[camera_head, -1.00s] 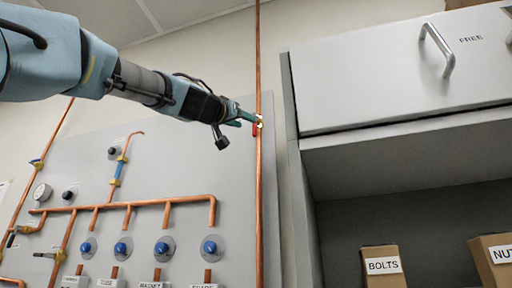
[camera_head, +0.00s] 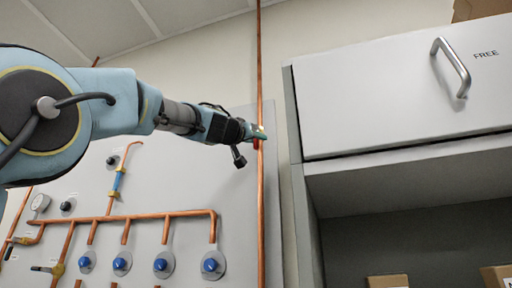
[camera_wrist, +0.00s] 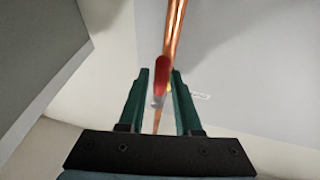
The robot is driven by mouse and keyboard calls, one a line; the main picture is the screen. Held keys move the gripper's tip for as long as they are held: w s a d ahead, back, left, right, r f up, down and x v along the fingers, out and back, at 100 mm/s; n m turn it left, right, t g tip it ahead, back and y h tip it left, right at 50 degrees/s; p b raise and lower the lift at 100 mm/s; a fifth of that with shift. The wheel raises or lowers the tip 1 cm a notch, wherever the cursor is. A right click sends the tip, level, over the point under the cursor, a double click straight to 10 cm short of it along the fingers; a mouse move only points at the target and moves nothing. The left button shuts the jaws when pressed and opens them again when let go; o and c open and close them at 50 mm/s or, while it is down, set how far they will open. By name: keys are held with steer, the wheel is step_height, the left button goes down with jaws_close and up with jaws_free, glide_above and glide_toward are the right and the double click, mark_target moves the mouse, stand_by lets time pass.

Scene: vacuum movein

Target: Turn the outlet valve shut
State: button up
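In the wrist view, the red handle (camera_wrist: 162,75) shows between the tips of my two green fingers (camera_wrist: 160,82). The fingers stand apart, with a gap visible beside the handle, so my gripper looks open around it. A bit of yellow shows beside the handle near the right finger. Whether a finger touches the handle I cannot tell.
A grey cabinet (camera_head: 293,120) with a closed FREE door (camera_head: 400,85) and a metal handle (camera_head: 451,68) stands close right of the pipe. The wall panel (camera_head: 190,190) carries copper pipes and several blue knobs. Boxes (camera_head: 388,281) sit on the open shelf.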

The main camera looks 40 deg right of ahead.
jaws_close()
stand_by(1.1)
